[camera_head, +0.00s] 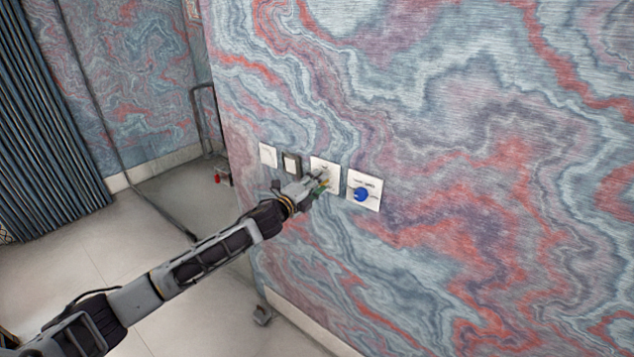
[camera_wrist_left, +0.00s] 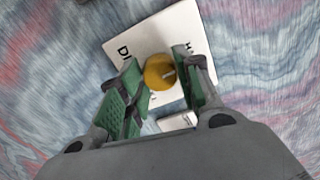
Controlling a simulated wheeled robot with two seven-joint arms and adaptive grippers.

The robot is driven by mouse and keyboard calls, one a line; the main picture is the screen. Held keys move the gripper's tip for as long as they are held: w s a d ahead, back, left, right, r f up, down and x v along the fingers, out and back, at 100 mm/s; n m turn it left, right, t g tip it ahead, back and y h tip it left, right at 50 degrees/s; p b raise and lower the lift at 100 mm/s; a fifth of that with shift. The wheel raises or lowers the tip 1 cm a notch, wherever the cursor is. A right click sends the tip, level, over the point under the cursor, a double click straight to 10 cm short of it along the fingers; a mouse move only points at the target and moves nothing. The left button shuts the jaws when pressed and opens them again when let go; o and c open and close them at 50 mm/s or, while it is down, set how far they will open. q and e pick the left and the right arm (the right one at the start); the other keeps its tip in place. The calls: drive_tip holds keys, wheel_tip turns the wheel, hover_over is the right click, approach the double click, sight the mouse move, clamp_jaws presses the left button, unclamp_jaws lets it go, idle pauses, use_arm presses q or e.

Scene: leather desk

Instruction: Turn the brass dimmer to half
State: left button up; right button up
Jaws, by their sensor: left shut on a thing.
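The brass dimmer is a round golden knob (camera_wrist_left: 158,72) on a white wall plate (camera_wrist_left: 128,38) with dark lettering, partly covered. The same plate shows in the head view (camera_head: 317,163), third from the left in a row on the wall. My left gripper (camera_head: 322,183) reaches it from the lower left. In the wrist view the green-padded fingers (camera_wrist_left: 160,80) stand on either side of the knob and are shut on it. A small pale mark shows on the knob's right side. The knob's exact setting cannot be told. My right gripper is not in view.
A white plate with a blue knob (camera_head: 361,194) is just right of the dimmer. The wall to the right is bare. A dark curtain (camera_head: 45,130) hangs far left.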

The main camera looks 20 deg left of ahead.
use_arm(q)
drive_tip(key=shift+f, duration=0.1)
idle(0.4)
drive_tip(key=o, duration=1)
drive_tip(key=shift+o, duration=0.2)
drive_tip(key=shift+s, duration=0.2)
drive_tip(key=v, duration=1.1)
drive_tip(key=shift+s+a, duration=0.15)
drive_tip(key=shift+s, duration=0.15)
idle(0.8)
